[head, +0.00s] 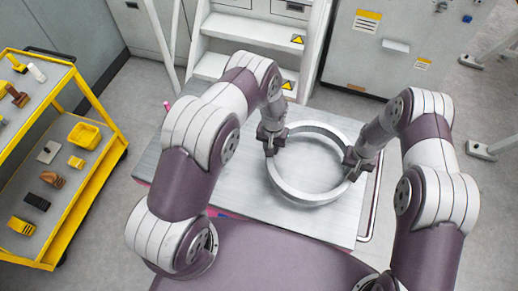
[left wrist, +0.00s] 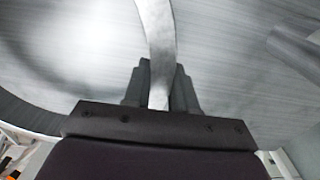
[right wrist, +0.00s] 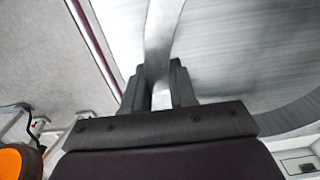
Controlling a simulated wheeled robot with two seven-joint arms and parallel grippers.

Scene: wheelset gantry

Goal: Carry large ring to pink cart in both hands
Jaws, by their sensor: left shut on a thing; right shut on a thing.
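The large ring (head: 296,196) is a pale metal band over the flat grey top of the pink cart (head: 238,180). My left gripper (head: 272,142) is shut on its left side, and my right gripper (head: 356,162) is shut on its right side. The ring's edge runs between the fingers in the left wrist view (left wrist: 158,45) and in the right wrist view (right wrist: 159,45). The ring looks level. I cannot tell whether it touches the cart top or hangs just above it. Only bits of the cart's pink show, and my body hides its near edge.
A yellow cart (head: 97,103) with small parts on its shelves stands at the left. White steps (head: 247,35) and a grey cabinet (head: 372,50) stand behind the pink cart. A rail handle (head: 374,200) runs along the cart's right edge. Bare floor lies on both sides.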

